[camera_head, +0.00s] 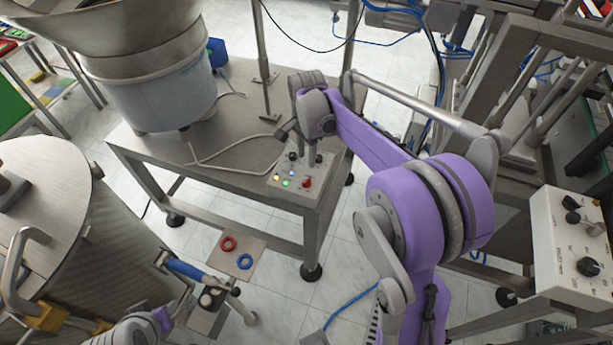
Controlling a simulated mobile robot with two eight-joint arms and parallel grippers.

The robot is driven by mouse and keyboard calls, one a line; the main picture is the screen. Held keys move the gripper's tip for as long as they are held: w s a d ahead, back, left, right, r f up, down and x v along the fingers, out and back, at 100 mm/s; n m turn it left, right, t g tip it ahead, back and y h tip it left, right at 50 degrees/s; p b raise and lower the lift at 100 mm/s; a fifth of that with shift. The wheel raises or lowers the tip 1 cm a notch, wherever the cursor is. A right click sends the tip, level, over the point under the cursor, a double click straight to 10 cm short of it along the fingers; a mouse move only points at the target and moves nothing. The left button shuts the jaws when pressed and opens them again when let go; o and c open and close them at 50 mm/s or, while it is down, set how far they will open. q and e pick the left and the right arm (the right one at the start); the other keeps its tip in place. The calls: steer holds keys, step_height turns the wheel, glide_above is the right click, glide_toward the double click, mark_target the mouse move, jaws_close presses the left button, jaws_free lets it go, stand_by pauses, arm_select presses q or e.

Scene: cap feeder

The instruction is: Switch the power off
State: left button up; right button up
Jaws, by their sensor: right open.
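A small control panel (296,186) with lit yellow, green and blue buttons and a red knob (307,183) sits at the front right corner of the steel table. My right gripper (306,159) points down just above this panel, open and with nothing seen between its fingers. Its fingers hide the back part of the panel, and I cannot tell whether they touch it. A white control box (572,245) with black knobs stands at the far right.
The steel table (235,150) carries a large bowl feeder (150,85) and a loose cable. A metal drum (80,250) with a blue handle stands at the left. A small plate (236,268) holds red and blue rings. Metal framework (500,75) crowds the right.

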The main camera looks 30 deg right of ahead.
mark_target(306, 180)
step_height(306, 180, down, 11)
steer(key=shift+r, duration=0.15)
stand_by(0.4)
jaws_close()
